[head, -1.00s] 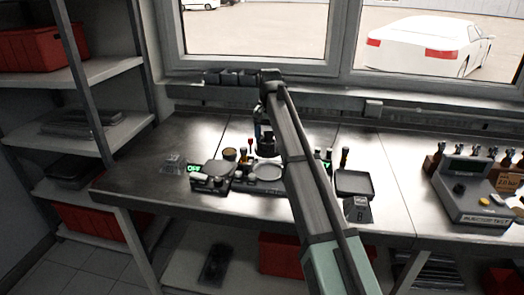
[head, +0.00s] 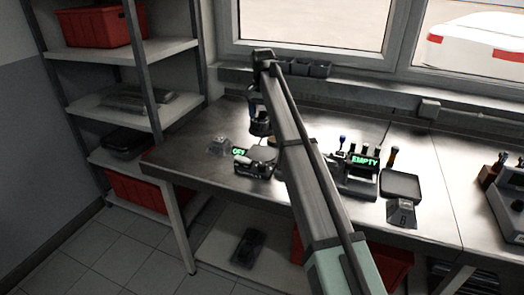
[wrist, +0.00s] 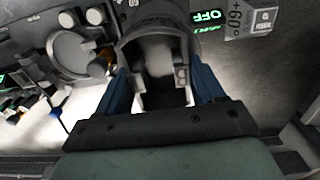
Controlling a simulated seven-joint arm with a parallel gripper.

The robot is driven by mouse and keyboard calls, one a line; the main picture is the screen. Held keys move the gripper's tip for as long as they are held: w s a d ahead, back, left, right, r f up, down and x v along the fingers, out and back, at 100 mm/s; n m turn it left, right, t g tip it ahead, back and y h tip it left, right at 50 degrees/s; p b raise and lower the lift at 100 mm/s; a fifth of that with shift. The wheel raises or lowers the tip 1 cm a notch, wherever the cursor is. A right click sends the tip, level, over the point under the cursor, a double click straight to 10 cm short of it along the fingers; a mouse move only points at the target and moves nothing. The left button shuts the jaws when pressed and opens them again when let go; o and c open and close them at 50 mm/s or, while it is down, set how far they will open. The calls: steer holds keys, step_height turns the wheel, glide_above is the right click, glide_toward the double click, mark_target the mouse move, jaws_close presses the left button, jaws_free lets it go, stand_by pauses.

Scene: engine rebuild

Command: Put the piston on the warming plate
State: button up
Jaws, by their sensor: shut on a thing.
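My gripper (head: 256,110) is shut on the piston (head: 261,128), holding it up over the left part of the bench. In the wrist view, the blue fingers of my gripper (wrist: 158,88) clasp the hollow grey piston (wrist: 150,50) from both sides. A small dark unit with a green "OFF" display (head: 238,152) stands below the piston; it appears to be the warming plate (head: 252,170). Its display also shows in the wrist view (wrist: 208,17). The piston hides most of this unit in the wrist view, and I cannot tell the remaining height.
A unit with an "EMPTY" display (head: 365,160) stands right of my arm, beside a dark tray (head: 400,184). A round dish (wrist: 75,50) shows left of the piston in the wrist view. A small grey block (head: 219,145) stands left of the "OFF" unit. Bench is bare further left.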

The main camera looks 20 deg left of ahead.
steer(key=shift+f, duration=4.9)
steer(key=shift+f, duration=0.1)
steer(key=o, duration=1.4)
step_height(320, 180, up, 12)
steer(key=shift+r, duration=0.15)
steer(key=shift+s+a, duration=0.1)
steer(key=shift+a, duration=0.05)
